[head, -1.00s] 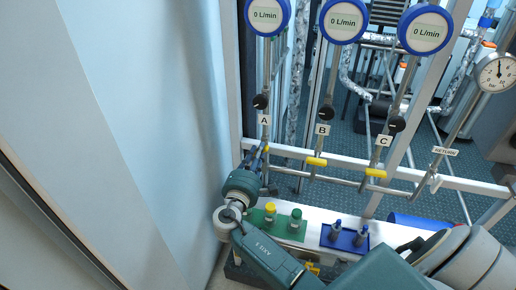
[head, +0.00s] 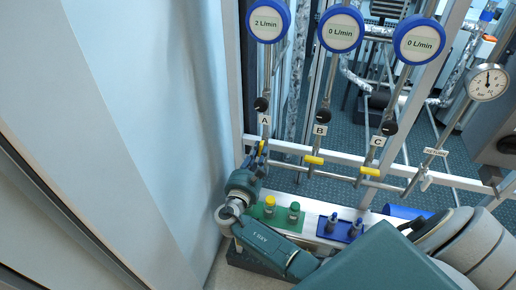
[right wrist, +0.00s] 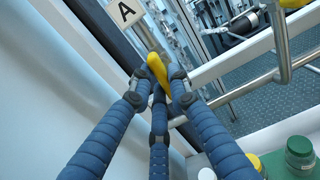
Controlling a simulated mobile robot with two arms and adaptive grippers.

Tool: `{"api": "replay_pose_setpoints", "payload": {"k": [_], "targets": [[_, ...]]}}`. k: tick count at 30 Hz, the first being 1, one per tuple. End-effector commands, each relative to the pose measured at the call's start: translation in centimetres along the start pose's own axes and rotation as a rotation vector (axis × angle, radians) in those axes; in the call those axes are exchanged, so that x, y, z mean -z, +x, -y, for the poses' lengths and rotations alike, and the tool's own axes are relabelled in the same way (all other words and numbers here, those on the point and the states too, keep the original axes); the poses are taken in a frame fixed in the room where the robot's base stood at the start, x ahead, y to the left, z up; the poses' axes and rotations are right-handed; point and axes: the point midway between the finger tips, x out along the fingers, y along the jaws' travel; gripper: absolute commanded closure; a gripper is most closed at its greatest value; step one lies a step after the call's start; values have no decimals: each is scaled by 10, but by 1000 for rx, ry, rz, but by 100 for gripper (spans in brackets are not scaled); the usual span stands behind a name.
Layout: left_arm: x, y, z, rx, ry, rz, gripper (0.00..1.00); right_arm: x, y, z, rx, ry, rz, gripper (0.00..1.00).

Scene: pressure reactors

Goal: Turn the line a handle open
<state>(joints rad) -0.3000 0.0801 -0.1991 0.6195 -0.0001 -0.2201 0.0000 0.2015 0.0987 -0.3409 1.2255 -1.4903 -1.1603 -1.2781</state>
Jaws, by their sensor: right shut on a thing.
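The yellow line A handle (right wrist: 157,70) is between the fingertips of my right gripper (right wrist: 157,88) in the right wrist view, below the "A" label (right wrist: 124,12). The right gripper is shut on it. In the head view the handle (head: 262,146) shows as a narrow yellow sliver, running roughly along its pipe, and my right gripper (head: 256,160) partly hides it. The round line A flow display (head: 267,21) reads 2 L/min. The left gripper is not in view.
The yellow handles of line B (head: 313,160) and line C (head: 369,171) lie crosswise to their pipes; their displays read 0 L/min. A green block (head: 278,224) and a blue block (head: 342,228) with small bottles sit below. A pale wall (head: 150,120) stands close on the left.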

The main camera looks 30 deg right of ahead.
Motion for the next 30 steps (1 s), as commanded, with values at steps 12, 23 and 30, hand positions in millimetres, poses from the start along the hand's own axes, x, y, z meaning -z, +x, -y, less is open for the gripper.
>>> {"api": "replay_pose_setpoints", "payload": {"k": [12,23,30], "targets": [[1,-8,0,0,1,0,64,0,0,0,1,-105,0,100],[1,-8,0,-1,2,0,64,1,0,0,0,-110,0,100],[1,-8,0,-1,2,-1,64,1,0,0,0,-109,0,64]]}}
